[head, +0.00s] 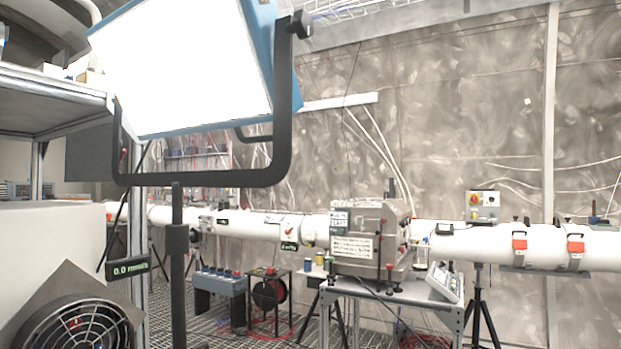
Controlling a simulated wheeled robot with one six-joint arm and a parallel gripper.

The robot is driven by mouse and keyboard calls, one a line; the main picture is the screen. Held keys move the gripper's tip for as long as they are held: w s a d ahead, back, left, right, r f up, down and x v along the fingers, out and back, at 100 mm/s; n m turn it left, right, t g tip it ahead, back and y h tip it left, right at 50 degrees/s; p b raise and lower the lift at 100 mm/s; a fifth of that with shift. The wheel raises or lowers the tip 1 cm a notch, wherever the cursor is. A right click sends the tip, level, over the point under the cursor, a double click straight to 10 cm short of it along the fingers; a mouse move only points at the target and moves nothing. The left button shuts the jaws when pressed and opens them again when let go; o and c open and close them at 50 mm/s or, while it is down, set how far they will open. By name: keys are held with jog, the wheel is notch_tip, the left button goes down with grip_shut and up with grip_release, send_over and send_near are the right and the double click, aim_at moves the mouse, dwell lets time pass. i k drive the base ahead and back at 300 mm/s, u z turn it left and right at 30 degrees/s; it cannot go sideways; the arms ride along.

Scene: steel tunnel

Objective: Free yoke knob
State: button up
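A large lit lamp panel (185,65) with a blue housing hangs tilted in a black U-shaped yoke (283,130) at the left and centre. A dark knob (301,24) sits at the top of the yoke's right arm, against the lamp's side. I cannot tell from this view whether it is tight or loose. The yoke's left pivot is hidden behind the panel. The yoke stands on a black pole (177,260). My gripper is not in view.
A white box with a fan (75,325) and a display reading 0.0 mm/s (130,268) stand at the lower left. A metal shelf (50,100) is close to the lamp's left. A table (390,290) bears a grey machine (365,240) beside a long white pipe (455,236).

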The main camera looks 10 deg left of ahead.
aim_at(301, 25)
jog(key=u, duration=0.7)
jog(key=k, duration=0.5)
jog(key=z, duration=0.95)
jog(key=i, duration=0.65)
jog(key=u, duration=0.25)
